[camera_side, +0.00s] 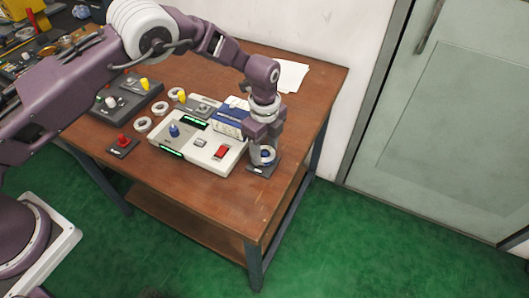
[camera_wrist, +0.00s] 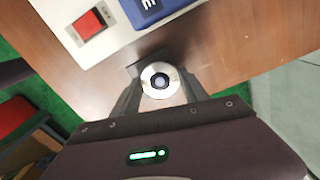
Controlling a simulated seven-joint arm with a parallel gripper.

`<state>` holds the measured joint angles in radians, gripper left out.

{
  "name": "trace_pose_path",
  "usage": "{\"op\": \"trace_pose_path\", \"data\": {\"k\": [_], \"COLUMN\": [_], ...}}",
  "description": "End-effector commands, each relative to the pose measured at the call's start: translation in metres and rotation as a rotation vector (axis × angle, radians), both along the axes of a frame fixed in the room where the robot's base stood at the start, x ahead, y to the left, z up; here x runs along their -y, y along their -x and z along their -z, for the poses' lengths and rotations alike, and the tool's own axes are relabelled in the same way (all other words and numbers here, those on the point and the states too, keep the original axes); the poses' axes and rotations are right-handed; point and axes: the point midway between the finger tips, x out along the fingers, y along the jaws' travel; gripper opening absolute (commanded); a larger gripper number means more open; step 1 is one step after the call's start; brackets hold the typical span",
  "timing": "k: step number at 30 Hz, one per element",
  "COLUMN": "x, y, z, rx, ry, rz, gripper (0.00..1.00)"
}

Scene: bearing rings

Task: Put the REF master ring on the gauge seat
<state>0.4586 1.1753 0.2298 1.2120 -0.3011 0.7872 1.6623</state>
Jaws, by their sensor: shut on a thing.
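My gripper (camera_side: 264,148) is at the right part of the table, pointing down, with its fingers shut on a silver ring (camera_wrist: 150,88). The ring also shows in the side view (camera_side: 261,157), low over a small dark labelled base (camera_side: 262,170). Something blue shows at the ring in the side view, and its centre looks grey-blue in the wrist view. I cannot tell whether the ring is clear of the base, and no REF mark is readable on it. A blue post (camera_side: 174,130) stands on the left part of the white gauge box (camera_side: 190,150) and looks like the gauge seat; no ring is on it.
Several loose rings (camera_side: 142,124) lie left of the gauge box. A small base with a red knob (camera_side: 123,141) is at the front left. A dark fixture (camera_side: 125,97) with a yellow knob stands behind. The front right tabletop is clear.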

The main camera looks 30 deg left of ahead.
Motion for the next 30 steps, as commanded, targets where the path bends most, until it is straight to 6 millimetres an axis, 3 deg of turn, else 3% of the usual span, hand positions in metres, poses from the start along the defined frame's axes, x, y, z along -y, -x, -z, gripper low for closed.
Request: {"op": "trace_pose_path", "data": {"k": [7, 11, 14, 17, 25, 30], "x": [0.001, -0.002, -0.019, -0.053, -0.182, -0.234], "y": [-0.001, -0.002, -0.009, -0.024, -0.058, -0.064], "z": [-0.064, -0.085, -0.090, -0.091, -0.095, -0.098], "rx": [0.004, 0.004, 0.000, -0.004, -0.005, 0.000], "ry": [0.003, 0.002, -0.002, -0.004, -0.004, 0.000], "rz": [0.000, -0.007, -0.044, -0.120, -0.396, -0.501], "gripper": [0.00, 0.00, 0.00, 0.00, 0.00, 0.00]}}
